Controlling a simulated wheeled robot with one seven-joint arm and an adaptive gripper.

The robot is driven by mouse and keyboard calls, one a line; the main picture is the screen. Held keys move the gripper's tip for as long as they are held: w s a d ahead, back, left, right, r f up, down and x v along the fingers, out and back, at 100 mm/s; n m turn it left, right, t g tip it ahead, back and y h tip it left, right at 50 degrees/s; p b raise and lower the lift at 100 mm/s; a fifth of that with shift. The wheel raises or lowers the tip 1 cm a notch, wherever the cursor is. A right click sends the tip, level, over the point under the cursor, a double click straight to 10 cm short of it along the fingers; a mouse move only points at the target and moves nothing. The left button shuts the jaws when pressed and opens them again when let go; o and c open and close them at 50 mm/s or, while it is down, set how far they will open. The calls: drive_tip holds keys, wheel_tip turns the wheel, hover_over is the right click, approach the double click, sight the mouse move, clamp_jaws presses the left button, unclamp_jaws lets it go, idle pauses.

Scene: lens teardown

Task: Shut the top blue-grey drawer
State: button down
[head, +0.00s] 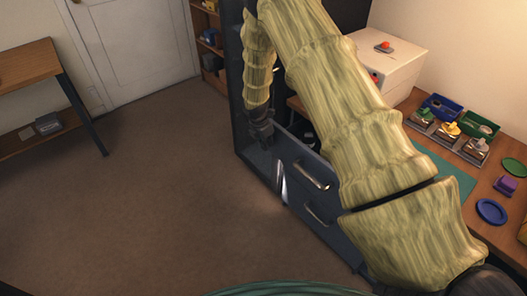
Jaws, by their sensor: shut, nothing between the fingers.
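The blue-grey drawer unit (305,160) stands beside the desk, partly hidden by my arm. Two bar handles show on its front panels, an upper one (311,176) and a lower one (315,213). Dark space shows behind the upper panel's top edge, but my arm hides much of it, so I cannot tell how far the top drawer stands out. My gripper (264,137) is shut and empty, pointing down near the left end of the upper panel. I cannot tell whether it touches the panel.
A tall dark blue-grey panel (235,85) rises behind my gripper. The wooden desk (458,172) at right carries a white box (400,62), small trays and coloured dishes. A wooden shelf (208,45) and a side table (28,62) stand farther back. The brown floor at left is clear.

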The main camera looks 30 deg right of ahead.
drive_tip(key=d, duration=0.2)
drive_tip(key=w+d, duration=0.1)
drive_tip(key=d, duration=0.2)
drive_tip(key=w+d, duration=0.1)
drive_tip(key=d, duration=0.2)
